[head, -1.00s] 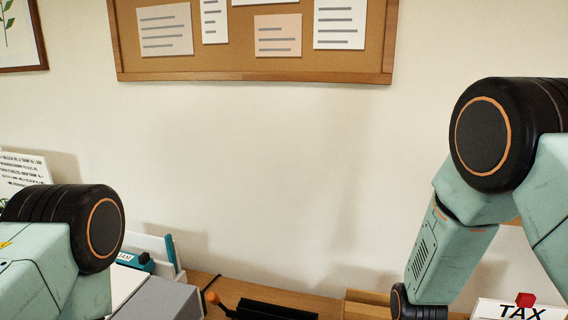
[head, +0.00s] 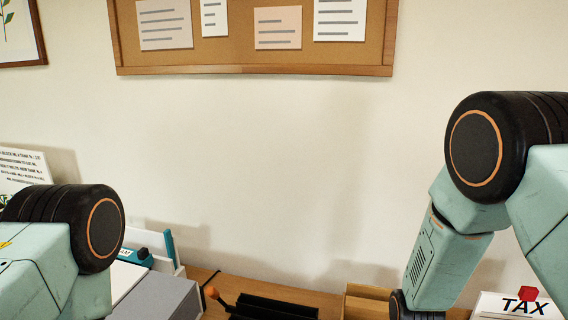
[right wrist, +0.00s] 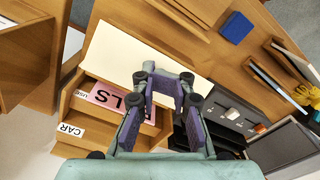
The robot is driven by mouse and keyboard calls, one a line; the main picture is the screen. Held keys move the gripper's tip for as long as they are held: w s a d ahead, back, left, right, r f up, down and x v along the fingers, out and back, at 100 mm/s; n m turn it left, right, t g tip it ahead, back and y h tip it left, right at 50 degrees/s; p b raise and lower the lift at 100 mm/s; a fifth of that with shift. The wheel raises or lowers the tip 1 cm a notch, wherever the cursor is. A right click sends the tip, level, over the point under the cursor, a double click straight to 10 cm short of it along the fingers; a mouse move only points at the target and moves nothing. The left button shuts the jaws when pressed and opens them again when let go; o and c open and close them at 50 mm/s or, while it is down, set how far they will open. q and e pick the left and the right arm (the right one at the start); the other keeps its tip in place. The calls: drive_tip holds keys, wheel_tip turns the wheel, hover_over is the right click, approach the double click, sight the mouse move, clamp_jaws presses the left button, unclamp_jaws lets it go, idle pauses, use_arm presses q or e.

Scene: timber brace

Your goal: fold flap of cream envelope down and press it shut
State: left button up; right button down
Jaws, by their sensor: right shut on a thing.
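In the right wrist view, the cream envelope (right wrist: 125,45) is a pale flat sheet beyond my fingers, above the labelled wooden compartments. My right gripper (right wrist: 166,78) has purple-padded fingers at the near edge of the envelope and is shut on it. The fingers hide part of that edge, and I cannot make out the flap's fold. The head view shows only the upper links of my arms; neither gripper nor the envelope shows there.
A wooden sorter with a CAR label (right wrist: 71,130) and a pink card (right wrist: 106,95) lies beside the envelope. A blue block (right wrist: 235,28) sits on the wooden desk. A grey box (head: 160,298) and a TAX box (head: 510,307) flank a dark rack (head: 270,308).

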drive_tip(key=shift+f+b, duration=0.95)
drive_tip(key=shift+f, duration=0.8)
drive_tip(key=shift+s+a+r+p, duration=0.1)
drive_tip(key=shift+s+p, duration=0.15)
drive_tip(key=shift+p, duration=0.1)
drive_tip(key=shift+s+a+p, duration=0.15)
drive_tip(key=shift+s+p, duration=0.25)
drive_tip(key=shift+s, duration=0.25)
wheel_tip(320, 180, up, 10)
drive_tip(key=p, duration=0.8)
drive_tip(key=shift+p, duration=0.4)
